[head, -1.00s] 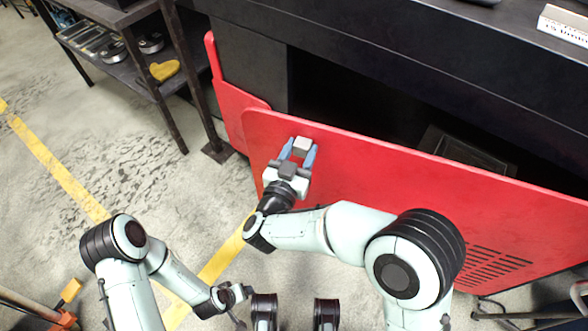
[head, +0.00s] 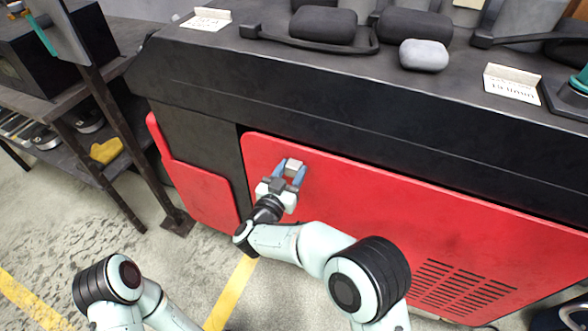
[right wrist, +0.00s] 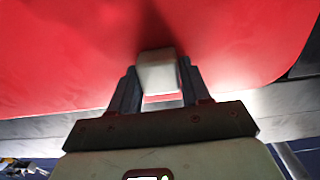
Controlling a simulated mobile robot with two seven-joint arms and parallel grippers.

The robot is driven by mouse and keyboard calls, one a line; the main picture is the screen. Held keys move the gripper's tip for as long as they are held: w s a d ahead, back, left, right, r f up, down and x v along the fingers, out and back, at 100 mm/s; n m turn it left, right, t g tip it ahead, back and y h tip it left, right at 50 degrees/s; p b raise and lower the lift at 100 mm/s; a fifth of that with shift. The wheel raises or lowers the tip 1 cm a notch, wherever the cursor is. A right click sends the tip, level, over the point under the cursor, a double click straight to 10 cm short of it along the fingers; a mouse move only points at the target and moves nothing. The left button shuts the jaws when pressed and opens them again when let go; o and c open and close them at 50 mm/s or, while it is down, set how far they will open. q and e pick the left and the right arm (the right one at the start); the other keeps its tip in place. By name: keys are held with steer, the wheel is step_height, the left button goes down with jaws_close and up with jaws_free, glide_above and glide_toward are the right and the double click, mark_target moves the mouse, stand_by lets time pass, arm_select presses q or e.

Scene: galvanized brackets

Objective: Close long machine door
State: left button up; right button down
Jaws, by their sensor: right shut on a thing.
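The long red machine door (head: 400,225) lies against the front of the black machine in the head view. No dark opening shows above it. My right gripper (head: 289,170) is at the door's upper left part, shut on a small pale grey handle (head: 294,167). In the right wrist view the handle (right wrist: 158,72) sits between the two fingers, with the red door (right wrist: 70,50) right behind it. My left arm shows at the lower left of the head view, but its gripper is out of the picture.
The black machine top (head: 270,75) holds dark cushioned items, a grey block (head: 424,55) and small signs. A shorter red panel (head: 200,190) is left of the door. A dark shelf with a yellow mitt (head: 106,151) stands at the left.

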steer(key=shift+w+d+r, duration=0.15)
steer(key=shift+w+d, duration=0.1)
steer(key=shift+w, duration=0.05)
steer(key=c, duration=0.6)
jaws_free()
steer(key=shift+d, duration=0.1)
arm_select(q)
steer(key=shift+s+d+r+g+p, duration=0.2)
steer(key=shift+s+d+r+p, duration=0.15)
steer(key=shift+s+r+p, duration=0.25)
steer(key=shift+s+d+r+g+p, duration=0.2)
steer(key=shift+s+d+r+p, duration=0.15)
steer(key=shift+s, duration=0.3)
arm_select(e)
steer(key=v, duration=1.4)
steer(key=shift+f, duration=0.2)
